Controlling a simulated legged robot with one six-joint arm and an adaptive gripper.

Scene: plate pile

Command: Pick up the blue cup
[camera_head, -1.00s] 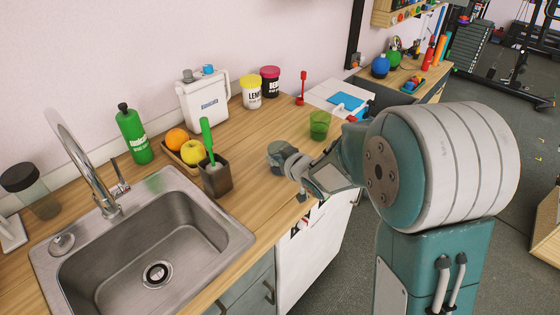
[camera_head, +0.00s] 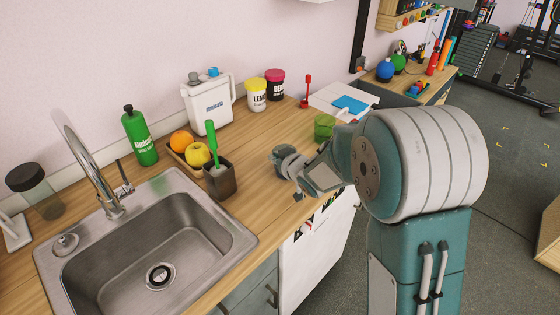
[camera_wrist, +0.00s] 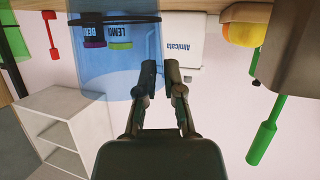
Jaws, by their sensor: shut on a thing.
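The blue cup (camera_wrist: 108,60) is see-through and shows at the upper left of the wrist view, where the scene appears upside down. My gripper (camera_wrist: 161,72) is shut on the cup's wall, at the cup's right side in that view. The cup overlaps the left finger. In the head view, I cannot make out the cup, and the fingertips are not clear beside my arm's wrist links over the counter.
A green cup (camera_head: 324,127) stands just behind my wrist. A dark holder (camera_head: 219,183) with a green-handled brush, a fruit tray, a white jug (camera_head: 208,104) and two jars stand along the counter (camera_head: 262,196). The sink (camera_head: 185,232) is at left.

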